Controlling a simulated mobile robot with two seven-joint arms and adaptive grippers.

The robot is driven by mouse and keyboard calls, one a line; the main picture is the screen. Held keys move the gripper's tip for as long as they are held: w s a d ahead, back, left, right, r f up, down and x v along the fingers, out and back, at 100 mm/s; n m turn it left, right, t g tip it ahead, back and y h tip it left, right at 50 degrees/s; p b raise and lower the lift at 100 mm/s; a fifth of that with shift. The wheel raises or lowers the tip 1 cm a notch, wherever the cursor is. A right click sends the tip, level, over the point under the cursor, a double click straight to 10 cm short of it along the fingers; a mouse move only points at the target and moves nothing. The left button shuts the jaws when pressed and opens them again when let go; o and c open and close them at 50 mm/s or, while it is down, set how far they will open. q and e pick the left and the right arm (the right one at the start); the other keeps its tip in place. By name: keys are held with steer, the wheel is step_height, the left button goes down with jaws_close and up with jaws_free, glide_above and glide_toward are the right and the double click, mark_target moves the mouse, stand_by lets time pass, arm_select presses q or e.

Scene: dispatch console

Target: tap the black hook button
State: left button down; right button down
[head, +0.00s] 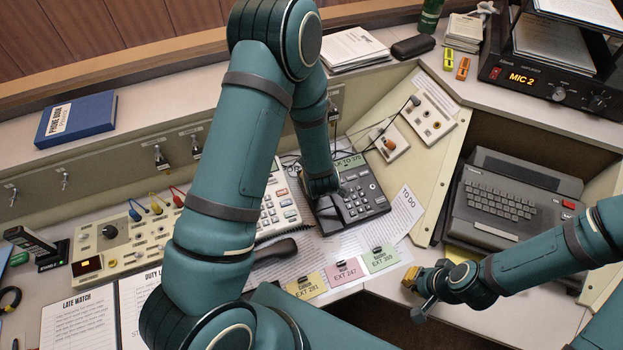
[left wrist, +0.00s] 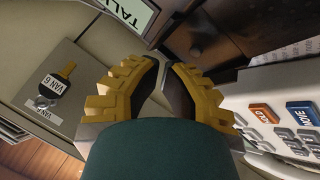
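The black desk phone (head: 362,203) with a lit green screen (head: 349,162) stands in the middle of the head view. I cannot pick out the black hook button; my left arm hides part of this area. My left gripper is low over the phone's left side in the head view, mostly hidden by its own arm.
A white keypad unit (head: 277,208) is left of the phone; it shows in the left wrist view (left wrist: 280,110) with orange and blue keys. A dark handset (head: 275,252) lies in front.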

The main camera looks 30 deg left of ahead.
stand_by(1.2)
arm_select(q)
steer(key=shift+f+b, duration=0.45)
steer(key=shift+b, duration=0.05)
arm_select(e)
steer(key=shift+f, duration=0.5)
arm_select(q)
steer(key=shift+a+f+b, duration=0.1)
steer(key=shift+f+b, duration=0.4)
steer(key=shift+b, duration=0.1)
arm_select(e)
steer(key=shift+f, duration=0.6)
arm_select(q)
steer(key=shift+r, duration=0.1)
arm_select(e)
steer(key=shift+s, duration=0.1)
arm_select(q)
steer(key=shift+r+p, duration=0.6)
steer(key=shift+r, duration=0.2)
arm_select(e)
steer(key=shift+d+r, duration=0.1)
steer(key=shift+r, duration=0.45)
